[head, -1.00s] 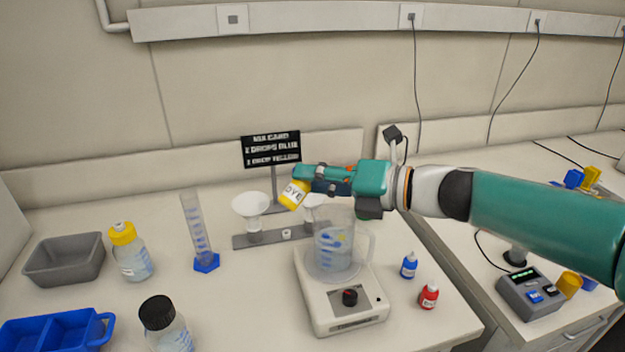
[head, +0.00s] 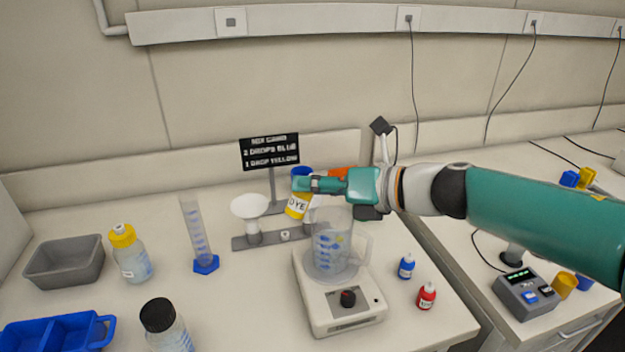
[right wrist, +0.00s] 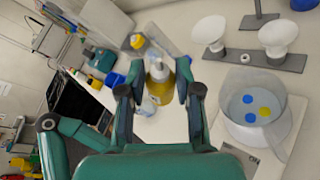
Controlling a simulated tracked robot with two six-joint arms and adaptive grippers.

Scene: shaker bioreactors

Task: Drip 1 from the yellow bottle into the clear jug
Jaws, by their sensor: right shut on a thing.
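The yellow bottle (head: 297,207), labelled DYE, is held in my right gripper (head: 305,185), a little left of and above the clear jug (head: 332,255). It leans slightly and is nearly upright. In the right wrist view the bottle (right wrist: 160,82) sits between the two fingers of my right gripper (right wrist: 158,92). The clear jug stands on a white device with a black knob (head: 348,298). In the right wrist view the jug (right wrist: 252,112) shows liquid with blue and yellow spots in it. My left gripper is not in view.
A grey stand with white funnels (head: 250,208) is behind the jug. A blue bottle (head: 406,267) and a red bottle (head: 427,296) stand to its right. A measuring cylinder (head: 197,235) stands left. A black card (head: 269,151) reads two drops blue, one drop yellow.

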